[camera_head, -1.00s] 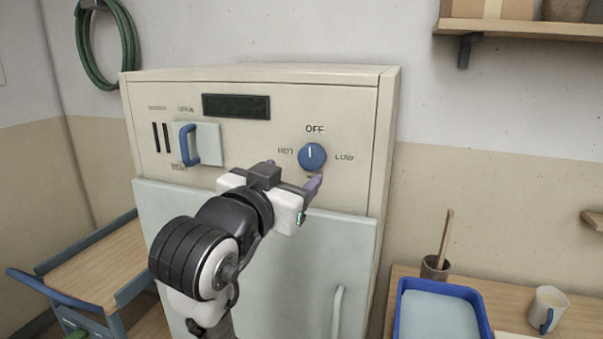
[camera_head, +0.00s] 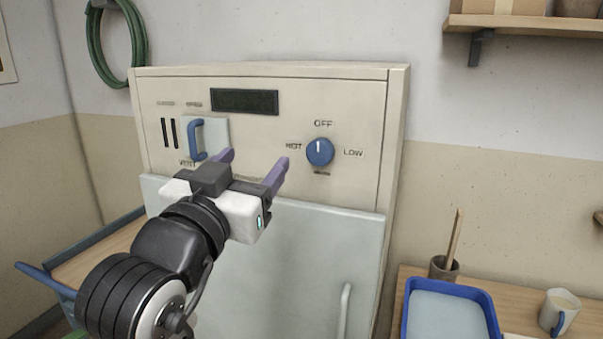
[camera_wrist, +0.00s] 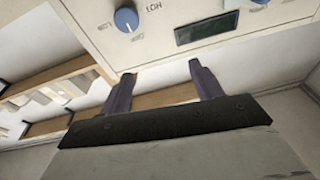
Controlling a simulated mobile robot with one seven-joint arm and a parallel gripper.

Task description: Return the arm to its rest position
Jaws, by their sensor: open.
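My gripper (camera_head: 253,164) is open and empty in front of the cream kiln-like cabinet (camera_head: 345,93). Its two purple fingers are spread apart, and they also show in the wrist view (camera_wrist: 157,86) with nothing between them. A blue round knob (camera_head: 320,152) sits right of the fingers, with its white mark pointing up at OFF; the knob also shows at the top of the wrist view (camera_wrist: 126,20). A blue vent handle (camera_head: 196,139) on a pale plate is just behind and above the left finger. Neither is held.
A pale door with a handle (camera_head: 345,310) fills the cabinet's lower front. A blue tray (camera_head: 408,310), a cup (camera_head: 559,311) and a pot with a stick (camera_head: 444,268) stand on the table at right. A cart (camera_head: 45,285) is at left. A shelf (camera_head: 520,24) hangs upper right.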

